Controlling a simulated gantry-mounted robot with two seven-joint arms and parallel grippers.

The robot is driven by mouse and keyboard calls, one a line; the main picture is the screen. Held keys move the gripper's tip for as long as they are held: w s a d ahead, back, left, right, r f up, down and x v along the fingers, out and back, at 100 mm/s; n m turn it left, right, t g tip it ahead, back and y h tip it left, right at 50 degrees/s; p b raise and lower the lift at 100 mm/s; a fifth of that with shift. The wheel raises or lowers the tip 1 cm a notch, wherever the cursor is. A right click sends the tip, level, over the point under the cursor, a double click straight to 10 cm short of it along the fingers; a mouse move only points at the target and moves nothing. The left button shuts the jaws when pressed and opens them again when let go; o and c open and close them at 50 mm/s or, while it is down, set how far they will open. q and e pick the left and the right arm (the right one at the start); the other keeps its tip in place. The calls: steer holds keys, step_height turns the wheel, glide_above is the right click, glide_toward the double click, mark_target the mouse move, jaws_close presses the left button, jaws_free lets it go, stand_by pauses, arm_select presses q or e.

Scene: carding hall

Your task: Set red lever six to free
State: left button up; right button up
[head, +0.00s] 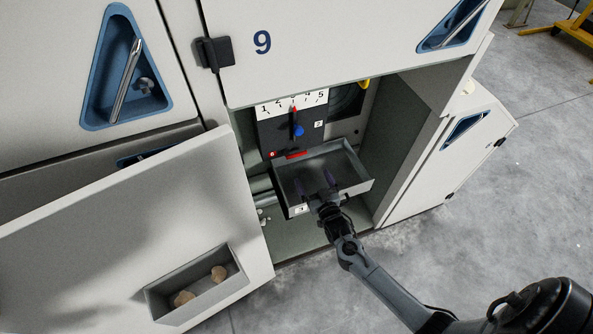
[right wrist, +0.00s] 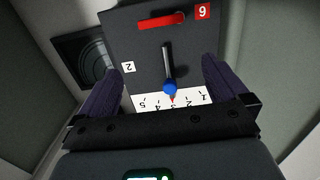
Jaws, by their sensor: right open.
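The red lever (head: 296,155) is a short bar at the bottom of a dark panel (head: 284,136) inside the open machine bay. It lies about level, beside a red label reading 6 (head: 272,154). The right wrist view shows the lever (right wrist: 161,20) upside down at the top, with its label (right wrist: 202,11) to the right. My right gripper (head: 315,181) is open and empty, in front of and below the panel, over a grey tray. In the right wrist view its dark fingers (right wrist: 162,70) stand apart, short of the lever. My left gripper is not in view.
A blue-knobbed lever (head: 298,130) marked 2 stands above the red one, under a 1–5 scale (head: 292,104) with a red pointer near 3. The grey tray (head: 359,186) juts out below. An open door (head: 120,230) with a bin (head: 232,284) stands at left.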

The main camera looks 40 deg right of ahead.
mark_target(297, 155)
steer(key=b+x, duration=0.2)
steer(key=x, duration=0.1)
steer(key=f+b+x, duration=0.1)
steer(key=b+x, duration=0.1)
steer(key=x, duration=0.2)
steer(key=f+b+x, duration=0.1)
steer(key=b+x, duration=0.2)
steer(key=x, duration=0.1)
steer(key=shift+w+a+f, duration=0.1)
steer(key=shift+a, duration=0.2)
steer(key=shift+b+x, duration=0.4)
steer(key=shift+x, duration=0.4)
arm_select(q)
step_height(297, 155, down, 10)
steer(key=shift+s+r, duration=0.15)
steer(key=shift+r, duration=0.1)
arm_select(e)
steer(key=shift+c, duration=0.5)
